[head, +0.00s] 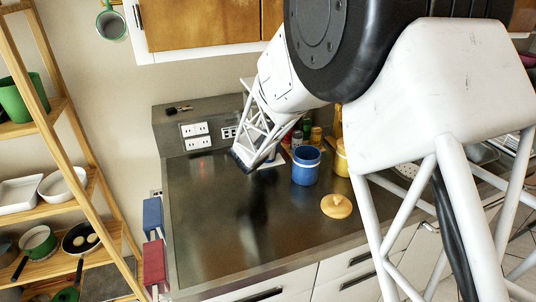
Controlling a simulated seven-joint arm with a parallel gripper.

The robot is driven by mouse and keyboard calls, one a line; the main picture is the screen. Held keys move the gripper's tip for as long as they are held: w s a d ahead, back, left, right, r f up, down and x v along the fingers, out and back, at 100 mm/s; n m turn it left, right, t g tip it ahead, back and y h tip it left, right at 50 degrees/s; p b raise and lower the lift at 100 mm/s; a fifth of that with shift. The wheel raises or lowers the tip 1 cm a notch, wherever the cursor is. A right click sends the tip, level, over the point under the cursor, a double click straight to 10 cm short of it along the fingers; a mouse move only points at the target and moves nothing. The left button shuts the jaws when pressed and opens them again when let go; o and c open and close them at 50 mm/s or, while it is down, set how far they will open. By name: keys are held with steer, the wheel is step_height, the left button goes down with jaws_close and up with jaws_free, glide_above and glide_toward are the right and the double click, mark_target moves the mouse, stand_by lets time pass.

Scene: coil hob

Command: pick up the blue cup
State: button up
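The blue cup (306,168) stands upright on the dark countertop (215,215) in the head view, right of the counter's middle. It has a pale rim, and no handle shows. My arm comes down from the upper right, and its white lattice end, with my gripper (243,160), is to the left of the cup and apart from it. A dark edge shows at its lower end. The fingers cannot be made out, so I cannot tell whether they are open or shut.
A yellow canister (342,160) stands right of the cup, partly behind my arm. A round wooden lid (336,206) lies in front. Small jars (316,135) stand behind. The counter's front left is clear.

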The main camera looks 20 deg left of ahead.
steer(key=c, duration=0.4)
steer(key=shift+a+r, duration=0.1)
steer(key=shift+r, duration=0.2)
steer(key=shift+s+a, duration=4.35)
steer(key=shift+s, duration=1.7)
steer(key=shift+s+a, duration=4.4)
steer(key=shift+s, duration=1.6)
steer(key=shift+s+a, duration=4.35)
steer(key=shift+s, duration=1.7)
steer(key=shift+s, duration=0.1)
